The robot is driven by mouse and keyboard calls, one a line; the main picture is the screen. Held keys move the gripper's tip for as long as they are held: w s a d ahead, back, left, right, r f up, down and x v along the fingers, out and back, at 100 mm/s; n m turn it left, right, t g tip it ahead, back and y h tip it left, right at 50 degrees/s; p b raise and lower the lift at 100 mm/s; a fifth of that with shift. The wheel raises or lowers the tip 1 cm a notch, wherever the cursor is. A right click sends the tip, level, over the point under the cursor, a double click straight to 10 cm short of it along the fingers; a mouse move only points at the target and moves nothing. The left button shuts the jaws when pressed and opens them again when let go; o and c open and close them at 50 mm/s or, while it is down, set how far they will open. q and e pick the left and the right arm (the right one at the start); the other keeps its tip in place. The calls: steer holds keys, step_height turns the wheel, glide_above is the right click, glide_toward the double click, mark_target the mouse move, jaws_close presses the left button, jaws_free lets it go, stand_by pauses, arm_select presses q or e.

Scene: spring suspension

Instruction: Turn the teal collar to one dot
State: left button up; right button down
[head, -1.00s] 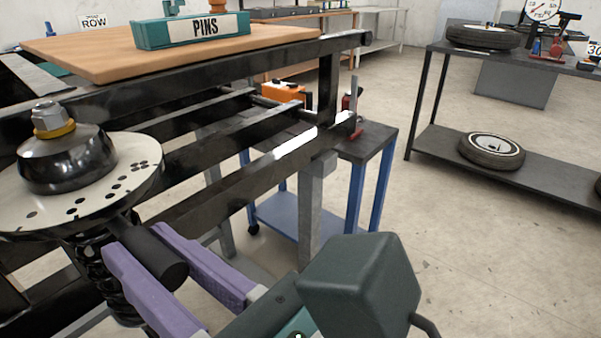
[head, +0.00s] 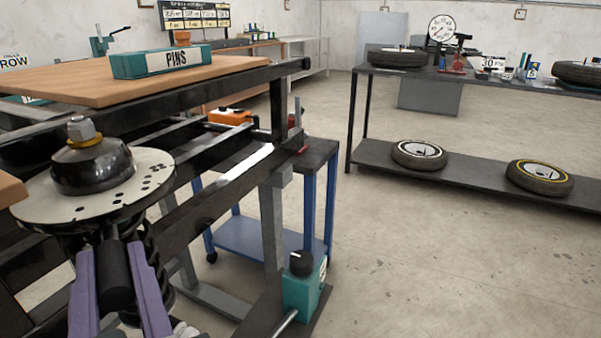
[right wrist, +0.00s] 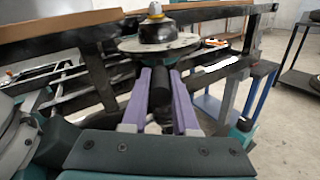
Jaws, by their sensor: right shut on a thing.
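My right gripper (head: 112,250), with two purple fingers, is shut on a black cylindrical handle (head: 115,275). The handle sticks out toward me from under a pale disc (head: 60,207) with several black dots at its rim. The gripper also shows in the right wrist view (right wrist: 161,75), its fingers on both sides of the handle. A black domed cap (head: 92,168) with a brass ring and a steel nut (head: 81,130) sits on the disc. A dark coil spring (head: 152,250) stands below. My left gripper is not in view.
A black frame (head: 215,200) runs close behind the spring. A wooden board (head: 80,85) with a teal PINS box (head: 160,62) lies beyond. A teal box with a black knob (head: 302,285) is at lower centre. Floor on the right is clear, up to a shelf (head: 440,175) with tyres.

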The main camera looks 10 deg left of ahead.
stand_by(0.3)
steer(key=c, duration=0.7)
jaws_free()
steer(key=v, duration=0.6)
steer(key=shift+s+d, duration=0.55)
